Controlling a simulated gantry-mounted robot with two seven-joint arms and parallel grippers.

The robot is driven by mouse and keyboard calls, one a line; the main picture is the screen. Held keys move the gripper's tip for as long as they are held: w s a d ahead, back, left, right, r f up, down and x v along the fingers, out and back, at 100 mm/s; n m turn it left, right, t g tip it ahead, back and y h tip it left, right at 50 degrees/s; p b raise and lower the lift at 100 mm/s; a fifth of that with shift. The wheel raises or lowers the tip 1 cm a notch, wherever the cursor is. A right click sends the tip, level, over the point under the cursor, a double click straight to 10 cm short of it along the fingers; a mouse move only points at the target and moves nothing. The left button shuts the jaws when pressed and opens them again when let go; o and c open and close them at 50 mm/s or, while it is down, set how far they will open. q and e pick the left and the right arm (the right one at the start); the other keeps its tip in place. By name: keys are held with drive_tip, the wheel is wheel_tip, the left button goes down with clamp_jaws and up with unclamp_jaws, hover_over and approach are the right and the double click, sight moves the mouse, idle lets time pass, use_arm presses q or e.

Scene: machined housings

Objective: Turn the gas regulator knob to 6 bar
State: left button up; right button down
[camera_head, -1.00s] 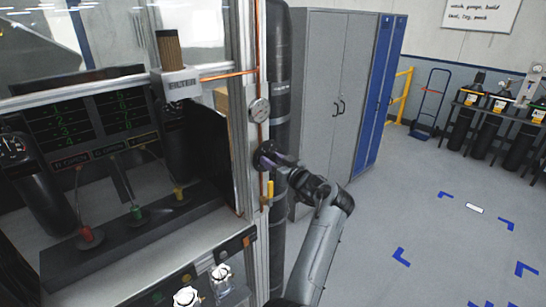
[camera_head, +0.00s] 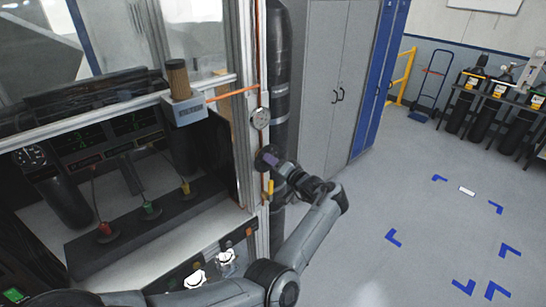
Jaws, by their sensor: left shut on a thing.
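The gas regulator knob (camera_head: 265,154) is a dark round part on the post at the right side of the machine frame. A round pressure gauge (camera_head: 260,117) with a pale face sits just above it; its reading is too small to tell. My left gripper (camera_head: 273,161) is shut on the knob from the right, and its fingers hide part of it. The knob's markings cannot be read. My left arm comes in along the bottom of the view and bends up to the knob. My right gripper is not in view.
A copper pipe (camera_head: 232,93) runs from the filter unit (camera_head: 184,108) to the post. A yellow-handled valve (camera_head: 270,187) sits just below the knob. A thick dark column (camera_head: 280,75) and grey lockers (camera_head: 335,85) stand behind. The floor (camera_head: 420,215) at right is open.

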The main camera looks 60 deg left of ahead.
use_arm(q)
drive_tip(key=m+g, duration=0.1)
drive_tip(key=m, duration=1.4)
drive_tip(key=shift+w+m+g+b, duration=0.15)
drive_tip(key=shift+m+g+b, duration=0.15)
drive_tip(key=shift+g+b, duration=0.1)
idle(0.4)
drive_tip(key=o, duration=1.1)
drive_tip(key=shift+d, duration=0.1)
drive_tip(key=b+v, duration=0.3)
drive_tip(key=v, duration=0.7)
drive_tip(key=shift+w+d+r, duration=0.1)
drive_tip(key=shift+w+d, duration=0.05)
drive_tip(key=shift+d, duration=0.1)
